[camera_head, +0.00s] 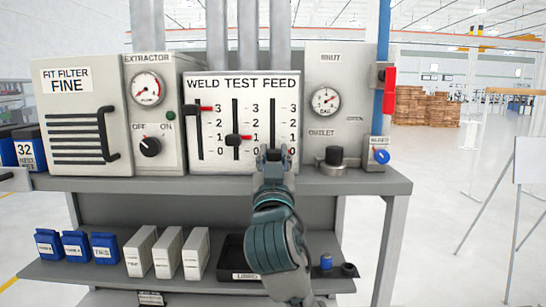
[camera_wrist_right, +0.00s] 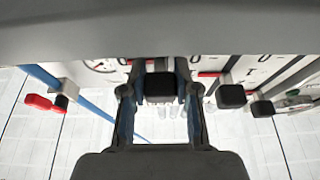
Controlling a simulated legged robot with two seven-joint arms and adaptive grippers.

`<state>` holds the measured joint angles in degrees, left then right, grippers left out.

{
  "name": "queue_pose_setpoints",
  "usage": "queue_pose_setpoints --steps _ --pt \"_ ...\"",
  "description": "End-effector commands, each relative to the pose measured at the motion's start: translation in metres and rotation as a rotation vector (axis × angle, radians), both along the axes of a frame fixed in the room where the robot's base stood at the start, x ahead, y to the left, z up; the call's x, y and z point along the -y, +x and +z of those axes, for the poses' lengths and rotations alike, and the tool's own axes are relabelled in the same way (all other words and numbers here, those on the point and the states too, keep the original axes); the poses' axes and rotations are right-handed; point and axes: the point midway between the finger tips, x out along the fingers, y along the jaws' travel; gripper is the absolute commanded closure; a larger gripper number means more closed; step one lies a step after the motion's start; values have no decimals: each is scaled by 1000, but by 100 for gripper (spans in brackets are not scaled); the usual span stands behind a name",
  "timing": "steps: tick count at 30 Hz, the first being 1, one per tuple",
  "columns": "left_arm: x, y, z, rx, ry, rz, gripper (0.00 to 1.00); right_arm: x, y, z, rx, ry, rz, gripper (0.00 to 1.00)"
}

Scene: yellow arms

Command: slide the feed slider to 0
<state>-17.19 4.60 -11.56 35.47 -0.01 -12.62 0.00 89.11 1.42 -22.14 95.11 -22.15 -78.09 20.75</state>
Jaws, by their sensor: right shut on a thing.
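The white WELD TEST FEED panel (camera_head: 255,88) has three vertical slots with scales from 3 down to 0. The feed slot (camera_head: 272,120) is the right one. Its upper part is bare, and the feed slider is hidden in the head view behind my right gripper (camera_head: 274,157), which is near the 0 mark. In the wrist view my right gripper (camera_wrist_right: 160,90) is shut on the feed slider's black knob (camera_wrist_right: 160,84). The weld slider (camera_head: 200,108) is near 3 and the test slider (camera_head: 237,140) near 1. My left gripper is not in view.
The panel stands on a grey bench (camera_head: 370,183). A lower shelf holds blue and white boxes and a black tray (camera_head: 238,262).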

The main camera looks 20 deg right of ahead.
Motion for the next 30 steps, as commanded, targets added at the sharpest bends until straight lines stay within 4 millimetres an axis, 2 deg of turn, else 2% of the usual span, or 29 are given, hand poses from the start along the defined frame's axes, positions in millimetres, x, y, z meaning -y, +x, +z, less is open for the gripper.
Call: queue_pose_setpoints --steps 1,4,12,16,30 --pt "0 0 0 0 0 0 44 -2 1 -3 -7 0 2 67" --pt "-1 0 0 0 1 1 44 -2 1 -3 -6 0 2 44" --pt "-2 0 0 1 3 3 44 -1 3 -3 -6 0 1 44" --pt "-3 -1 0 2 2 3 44 -4 -3 -6 -5 0 3 44" --pt "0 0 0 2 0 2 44 -28 -88 -41 -4 1 4 44"
